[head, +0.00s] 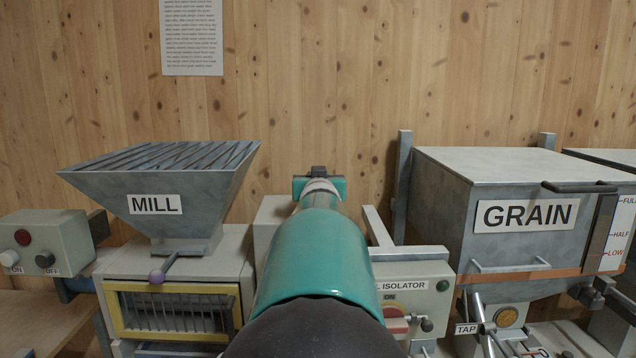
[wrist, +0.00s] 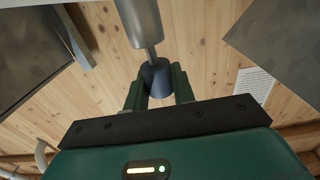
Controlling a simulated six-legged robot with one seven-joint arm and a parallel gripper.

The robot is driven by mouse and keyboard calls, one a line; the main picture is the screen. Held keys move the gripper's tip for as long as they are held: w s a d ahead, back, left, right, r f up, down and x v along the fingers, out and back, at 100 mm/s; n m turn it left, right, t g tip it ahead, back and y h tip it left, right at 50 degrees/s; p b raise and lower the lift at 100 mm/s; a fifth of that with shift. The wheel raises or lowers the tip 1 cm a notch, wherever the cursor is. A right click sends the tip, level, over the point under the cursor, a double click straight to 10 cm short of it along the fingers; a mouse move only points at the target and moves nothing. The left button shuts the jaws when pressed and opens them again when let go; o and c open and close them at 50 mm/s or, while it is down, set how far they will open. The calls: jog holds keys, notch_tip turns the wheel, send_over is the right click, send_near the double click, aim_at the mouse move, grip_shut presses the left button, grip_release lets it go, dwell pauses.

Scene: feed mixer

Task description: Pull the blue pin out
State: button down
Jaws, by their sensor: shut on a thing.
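In the wrist view, a dark blue-grey tapered knob (wrist: 156,80) sits between the two green fingers of my gripper (wrist: 158,92); I take it for the blue pin's head. My gripper is shut on it. A thin grey shaft (wrist: 150,53) runs from the knob into a wider grey metal cylinder (wrist: 138,20). How deep the shaft sits in the cylinder is hidden. In the head view my teal arm covers the fingers and the pin; only the back of the gripper's teal body (head: 320,187) shows.
The grey MILL hopper (head: 155,205) stands left over a yellow-framed guard (head: 172,312). The isolator box (head: 418,285) is right of my arm. The large GRAIN bin (head: 527,215) stands farther right. A wooden wall (head: 340,70) with a paper sheet (head: 193,35) is behind.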

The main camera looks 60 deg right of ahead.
jog(key=shift+r, duration=0.45)
jog(key=shift+r, duration=2.45)
jog(key=shift+a, duration=0.1)
